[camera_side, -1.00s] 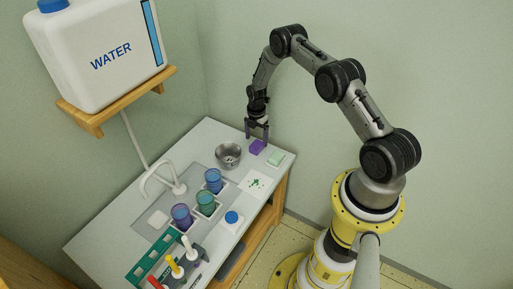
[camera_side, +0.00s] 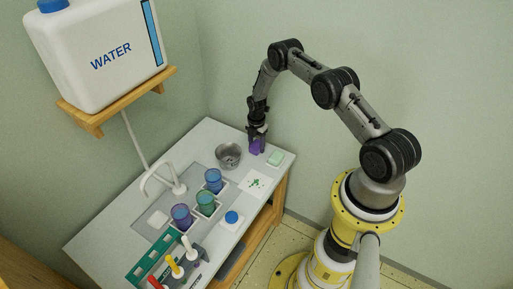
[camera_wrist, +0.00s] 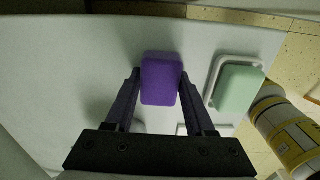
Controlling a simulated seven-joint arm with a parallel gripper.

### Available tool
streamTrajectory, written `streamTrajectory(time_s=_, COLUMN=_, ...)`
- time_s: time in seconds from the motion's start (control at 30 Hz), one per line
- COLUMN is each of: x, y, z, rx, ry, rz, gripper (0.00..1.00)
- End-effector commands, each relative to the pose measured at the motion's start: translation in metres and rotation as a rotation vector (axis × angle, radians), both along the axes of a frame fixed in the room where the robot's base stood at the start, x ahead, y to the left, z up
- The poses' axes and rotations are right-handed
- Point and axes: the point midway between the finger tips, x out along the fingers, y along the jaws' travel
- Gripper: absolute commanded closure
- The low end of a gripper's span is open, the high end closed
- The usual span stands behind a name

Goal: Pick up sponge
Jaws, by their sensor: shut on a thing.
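The sponge (camera_side: 257,147) is a purple block near the back right end of the table. My gripper (camera_side: 256,143) points down over it and is shut on it. In the wrist view the sponge (camera_wrist: 161,79) sits between my two dark fingers (camera_wrist: 159,84), which touch it on both sides. I cannot tell for sure whether its underside touches the tabletop.
A pale green block in a white dish (camera_side: 275,159) lies close to the right; the dish (camera_wrist: 213,78) also shows in the wrist view. A metal bowl (camera_side: 228,155) stands close to the left. Coloured cups (camera_side: 213,181) and a faucet (camera_side: 160,174) stand nearer the table's middle.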

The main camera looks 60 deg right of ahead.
Motion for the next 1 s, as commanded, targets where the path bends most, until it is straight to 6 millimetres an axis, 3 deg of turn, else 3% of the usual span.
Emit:
streamTrajectory(time_s=0.03, x=0.000, y=0.000, z=0.000, rx=0.000, ry=0.000, rz=0.000, gripper=0.78)
streamTrajectory(time_s=0.13, x=0.000, y=0.000, z=0.000, rx=0.000, ry=0.000, rz=0.000, gripper=0.96)
streamTrajectory(time_s=0.17, x=0.000, y=0.000, z=0.000, rx=0.000, ry=0.000, rz=0.000, gripper=0.98)
streamTrajectory(time_s=0.57, x=0.000, y=0.000, z=0.008, rx=0.000, ry=-0.001, rz=0.000, gripper=0.98)
streamTrajectory(time_s=0.77, x=0.001, y=-0.001, z=0.034, rx=-0.002, ry=-0.003, rz=0.000, gripper=0.98)
streamTrajectory(time_s=1.0, x=-0.029, y=0.016, z=0.073, rx=-0.001, ry=-0.001, rz=0.000, gripper=0.98)
